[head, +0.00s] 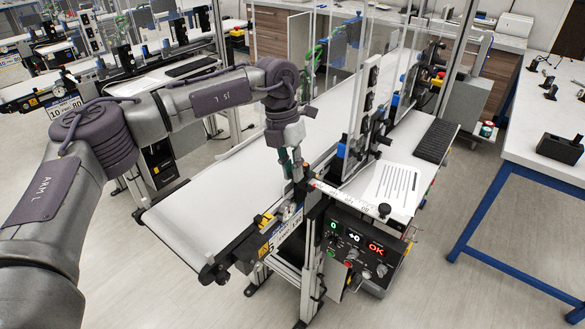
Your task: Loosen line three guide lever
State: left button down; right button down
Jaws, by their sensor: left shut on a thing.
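My left arm reaches in from the left over the near conveyor belt (212,187). My left gripper (297,184) points down at the belt's right side, by the end of the ruled guide scale (342,199). It is shut on a small part there, which appears to be the guide lever. The fingers and the arm hide most of that part, so its angle cannot be told. A black round knob (384,210) sits at the scale's other end. My right gripper is not in view.
A control box (352,247) with lit displays, one reading OK, hangs at the conveyor's front. Upright guard plates (360,120) stand close right of the gripper. A white table with blue legs (480,205) is at right. Other conveyors (75,88) stand at back left.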

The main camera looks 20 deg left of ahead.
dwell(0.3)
pick_arm(q)
jog(key=d+n+b, duration=0.1)
jog(key=n+b, duration=0.2)
jog(key=n, duration=0.2)
jog(key=w+d+n+t+b, duration=0.1)
jog(key=d+n+b, duration=0.1)
jog(key=n+b, duration=0.1)
jog(key=d+n+t+y+b, duration=0.1)
jog(key=d+n+b, duration=0.1)
jog(key=n, duration=0.4)
jog(key=shift+w+d+f+n+b, duration=0.15)
jog(key=shift+n+b, duration=0.15)
jog(key=shift+b, duration=0.5)
jog(key=shift+w+d+r+n+t+y+b, duration=0.15)
jog(key=shift+w+n+b, duration=0.15)
jog(key=shift+n, duration=0.45)
jog(key=shift+w+d+n+t+y+b, duration=0.1)
jog(key=shift+w+n+b, duration=0.1)
jog(key=shift+n+b, duration=0.4)
jog(key=shift+w+d+r+n+t+y+b, duration=0.15)
jog(key=shift+w+n+b, duration=0.1)
jog(key=shift+n, duration=0.6)
jog(key=c, duration=1.2)
grip_release()
jog(key=shift+f, duration=0.1)
